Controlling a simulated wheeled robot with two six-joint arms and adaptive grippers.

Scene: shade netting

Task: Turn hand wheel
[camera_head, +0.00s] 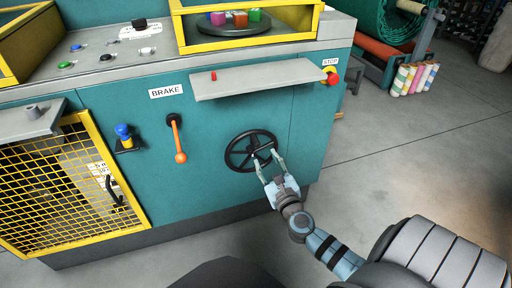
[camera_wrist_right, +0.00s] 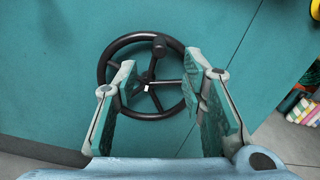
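The black hand wheel (camera_head: 239,164) is mounted on the teal front panel of the machine. It also shows in the right wrist view (camera_wrist_right: 112,46), with spokes, a hub and a round knob (camera_wrist_right: 159,48) at the upper right of its rim. My right gripper (camera_head: 265,160) is in front of the wheel's right half. In the right wrist view my right gripper (camera_wrist_right: 165,80) has its two fingers wide apart with nothing between the pads, and the wheel lies beyond them. Whether a fingertip touches the wheel is not clear. My left gripper is not in view.
An orange-handled brake lever (camera_head: 177,140) hangs left of the wheel. A grey shelf (camera_head: 258,79) juts out above the wheel. A red stop button (camera_head: 332,78) is at the panel's upper right. A yellow mesh guard (camera_head: 70,180) covers the lower left.

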